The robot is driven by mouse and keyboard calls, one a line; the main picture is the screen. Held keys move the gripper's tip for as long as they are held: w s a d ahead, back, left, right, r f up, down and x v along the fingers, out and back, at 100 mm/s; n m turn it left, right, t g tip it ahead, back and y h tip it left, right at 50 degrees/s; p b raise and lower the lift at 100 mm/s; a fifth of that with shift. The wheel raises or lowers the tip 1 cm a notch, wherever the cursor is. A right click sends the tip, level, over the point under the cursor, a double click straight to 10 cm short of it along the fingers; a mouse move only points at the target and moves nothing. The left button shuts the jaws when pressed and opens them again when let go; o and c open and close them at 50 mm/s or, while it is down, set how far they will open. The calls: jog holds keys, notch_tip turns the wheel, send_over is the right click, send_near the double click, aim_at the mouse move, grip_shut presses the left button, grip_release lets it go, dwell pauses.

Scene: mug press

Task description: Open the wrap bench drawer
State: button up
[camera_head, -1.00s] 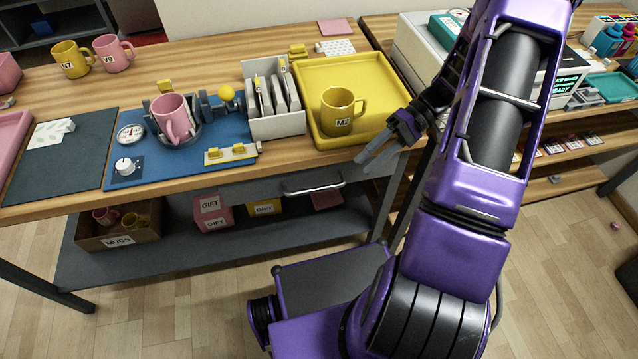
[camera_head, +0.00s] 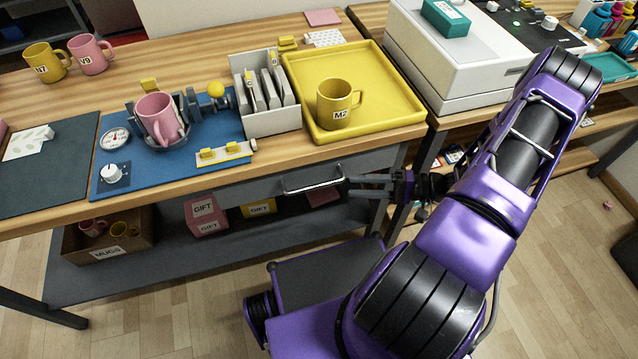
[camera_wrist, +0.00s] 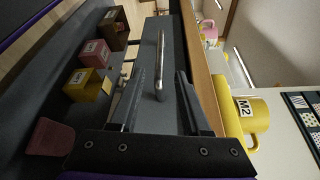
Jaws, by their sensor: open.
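The wrap bench drawer (camera_head: 262,194) is a grey front under the wooden bench top, and it looks shut. Its silver bar handle (camera_head: 313,180) runs along the front in the head view. My gripper (camera_head: 352,186) is open at the right end of the handle, with its fingers pointing left along the drawer front. In the wrist view the handle (camera_wrist: 159,62) stands ahead of my open gripper (camera_wrist: 157,85), in line with the gap between the two fingers. I cannot tell whether any finger touches the handle.
A yellow tray (camera_head: 394,118) with a yellow mug (camera_head: 336,102) sits on the bench above the drawer. A press with a pink mug (camera_head: 158,120) stands left on a blue mat. The lower shelf holds a mug box (camera_head: 98,247) and gift boxes (camera_head: 207,215).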

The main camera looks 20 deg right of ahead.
aim_at(327, 185)
jog(key=x, duration=1)
jog(key=shift+a, duration=0.1)
grip_shut()
dwell(1.1)
